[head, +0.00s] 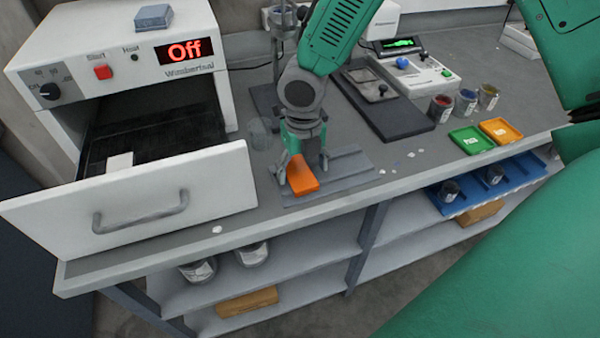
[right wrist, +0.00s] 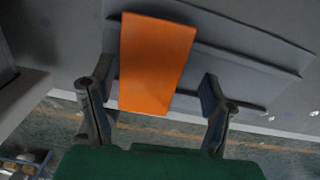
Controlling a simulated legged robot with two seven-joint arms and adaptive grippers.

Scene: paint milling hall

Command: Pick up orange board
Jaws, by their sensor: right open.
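The orange board (head: 302,176) is a flat rectangular plate at the front of the bench, on a grey ridged holder (head: 348,168). My right gripper (head: 301,168) is open and comes down over the board from above. In the right wrist view the board (right wrist: 157,62) lies between the two spread fingers of the right gripper (right wrist: 158,82). The board is nearer the left finger there, and a gap shows on its right. I cannot tell whether the left finger touches it. My left gripper is not in view.
A white oven (head: 130,70) reading "Off" stands at the left, its drawer (head: 150,205) pulled out near the board. A dark tray (head: 385,105), a scale, several jars, and green (head: 472,140) and orange (head: 501,131) trays are to the right. Shelves lie below.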

